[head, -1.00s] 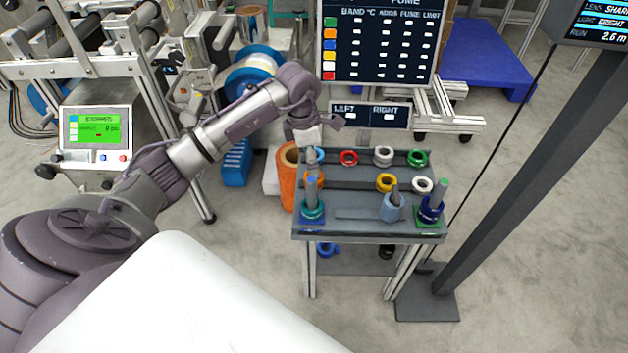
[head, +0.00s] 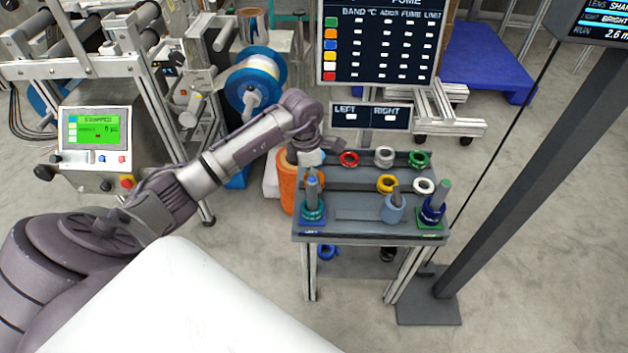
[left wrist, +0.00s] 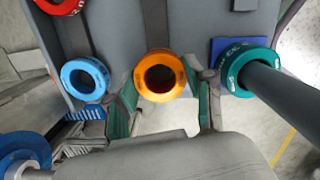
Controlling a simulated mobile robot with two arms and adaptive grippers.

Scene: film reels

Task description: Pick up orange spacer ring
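The orange spacer ring (left wrist: 160,57) lies flat on the grey rack in the left wrist view, between the two fingers of my left gripper (left wrist: 163,88). The fingers are open, one on each side of the ring; I cannot tell whether they touch it. My right gripper is not in view.
A teal ring (left wrist: 238,72) sits around a grey post close right of the orange ring. A blue ring (left wrist: 72,80) lies close left. Red (head: 349,158), white, green and yellow rings stand farther along the rack (head: 370,239).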

